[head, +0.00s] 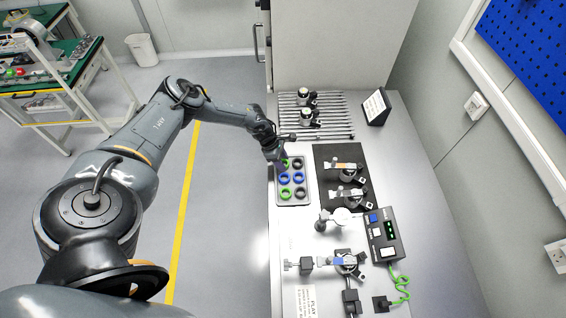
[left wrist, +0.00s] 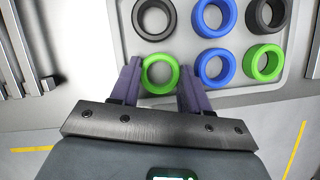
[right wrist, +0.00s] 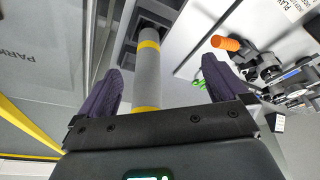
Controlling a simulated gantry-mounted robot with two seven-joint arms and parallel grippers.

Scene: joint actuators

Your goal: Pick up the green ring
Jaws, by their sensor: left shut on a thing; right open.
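Several green, blue and black rings lie in the grey tray (head: 278,204) on the bench. In the left wrist view, the green ring (left wrist: 148,84) at the tray's corner is between the fingers of my left gripper (left wrist: 159,76), which is shut on its outer sides. The ring looks level and still at its place in the tray; I cannot tell if it is lifted. Another green ring (left wrist: 263,62) is in the opposite corner of the same row, past a blue ring (left wrist: 215,66). My right gripper (right wrist: 162,88) is open and empty, away from the tray.
Beside the tray is a black mat (head: 323,153) with metal fixtures. A rack of metal rods (head: 300,130) lies behind the tray. A control box (head: 385,235) with a green cable (head: 401,285) stands at the front right. Further fixtures stand on the near bench.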

